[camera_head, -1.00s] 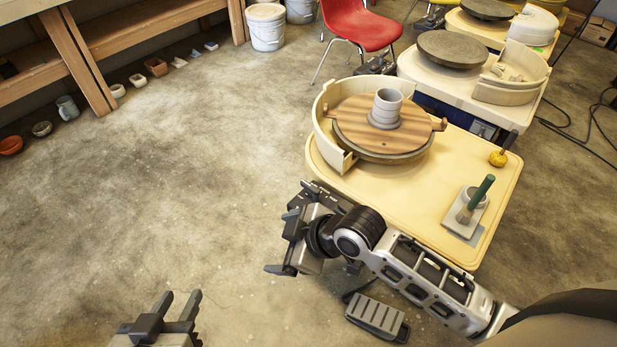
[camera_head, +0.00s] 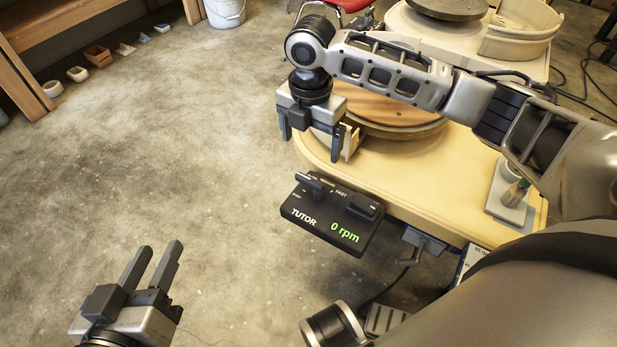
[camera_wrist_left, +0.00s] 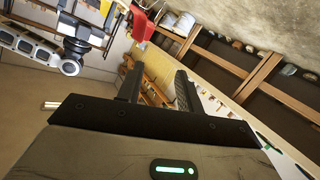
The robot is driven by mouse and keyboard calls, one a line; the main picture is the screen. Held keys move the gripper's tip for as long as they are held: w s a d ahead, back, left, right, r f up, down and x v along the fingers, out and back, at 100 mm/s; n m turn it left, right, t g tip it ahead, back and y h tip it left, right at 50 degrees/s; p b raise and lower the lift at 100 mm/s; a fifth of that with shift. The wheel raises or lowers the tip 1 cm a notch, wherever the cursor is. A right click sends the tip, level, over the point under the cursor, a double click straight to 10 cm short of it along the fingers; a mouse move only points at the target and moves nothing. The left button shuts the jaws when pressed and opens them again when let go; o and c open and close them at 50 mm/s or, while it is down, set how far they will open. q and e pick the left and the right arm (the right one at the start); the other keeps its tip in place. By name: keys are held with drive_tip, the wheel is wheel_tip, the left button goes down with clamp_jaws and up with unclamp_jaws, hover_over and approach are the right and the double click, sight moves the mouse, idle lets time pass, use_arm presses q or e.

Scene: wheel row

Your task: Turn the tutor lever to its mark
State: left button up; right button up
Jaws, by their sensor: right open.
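The tutor box (camera_head: 332,215) is a black panel at the front left edge of the cream wheel table in the head view. It reads "TUTOR" and, in green, "0 rpm". Its short black lever (camera_head: 311,184) sits at the far left part of the panel, near small scale lettering that includes "FAST". The exact mark is too small to tell. My right gripper (camera_head: 311,132) is open and empty, fingers pointing down, beyond and above the lever and apart from it. My left gripper (camera_head: 161,247) is open and empty over the floor at lower left; its fingers also show in the left wrist view (camera_wrist_left: 158,82).
The wheel head with its wooden bat (camera_head: 385,107) is partly hidden behind my right arm. A grey tray (camera_head: 511,206) with a brush lies at the table's right. A pedal (camera_head: 385,320) is on the floor below. The floor left of the table is clear.

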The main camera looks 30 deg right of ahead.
sight(310, 179)
wheel_tip(310, 179, down, 10)
drive_tip(key=b, duration=0.4)
drive_tip(key=shift+f, duration=0.5)
use_arm(q)
drive_tip(key=shift+w+d+r+n+t+h, duration=0.15)
drive_tip(key=shift+d+r+n+t+h, duration=0.4)
drive_tip(key=shift+r+n+t+h, duration=0.25)
use_arm(e)
drive_tip(key=c, duration=1)
use_arm(q)
drive_tip(key=shift+r, duration=0.15)
